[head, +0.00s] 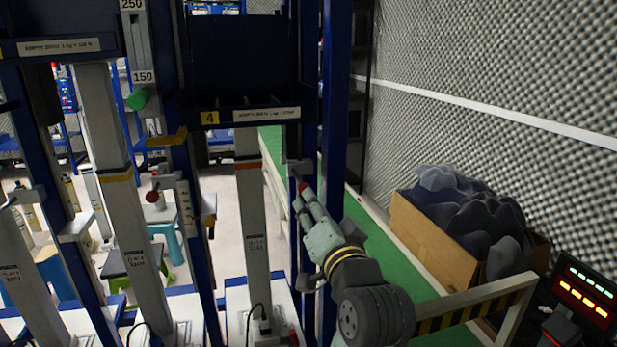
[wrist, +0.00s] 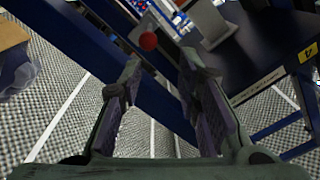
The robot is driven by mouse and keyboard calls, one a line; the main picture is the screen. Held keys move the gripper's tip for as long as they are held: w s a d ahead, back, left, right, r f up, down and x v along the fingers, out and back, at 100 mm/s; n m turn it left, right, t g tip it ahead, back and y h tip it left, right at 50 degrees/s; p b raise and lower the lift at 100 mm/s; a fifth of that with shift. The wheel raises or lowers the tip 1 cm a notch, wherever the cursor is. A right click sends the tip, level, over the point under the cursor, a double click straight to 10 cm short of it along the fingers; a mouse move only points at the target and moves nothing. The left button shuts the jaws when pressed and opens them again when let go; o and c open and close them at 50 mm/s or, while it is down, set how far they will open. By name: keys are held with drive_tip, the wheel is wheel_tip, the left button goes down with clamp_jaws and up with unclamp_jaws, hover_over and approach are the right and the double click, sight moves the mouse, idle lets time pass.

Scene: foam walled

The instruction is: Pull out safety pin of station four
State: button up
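Station four carries a yellow number 4 plate (head: 209,117) on its dark blue frame in the head view; the yellow plate also shows in the wrist view (wrist: 308,53). The safety pin's red ball knob (head: 302,187) is at a grey bracket on the blue post, and it also shows in the wrist view (wrist: 149,41). My gripper (head: 305,203) is right at the knob in the head view. In the wrist view my gripper (wrist: 160,68) is open, with the knob showing beyond and between its fingertips. I cannot tell whether they touch. The pin's shaft is not clearly visible.
Another red knob (head: 152,196) is on the neighbouring station to the left. Blue posts (head: 334,120) stand close to my gripper. A cardboard box (head: 433,235) of dark foam, a striped barrier (head: 450,317) and a lit panel (head: 587,292) are on the right. A foam wall bounds the right side.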

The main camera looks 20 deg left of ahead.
drive_tip(key=p, duration=0.3)
approach(296, 175)
drive_tip(key=shift+w+a+h, duration=0.15)
drive_tip(key=shift+w+a, duration=0.2)
drive_tip(key=shift+w, duration=0.2)
drive_tip(key=shift+w+a+h, duration=0.15)
drive_tip(key=shift+w+a, duration=0.2)
drive_tip(key=shift+w, duration=0.25)
clamp_jaws()
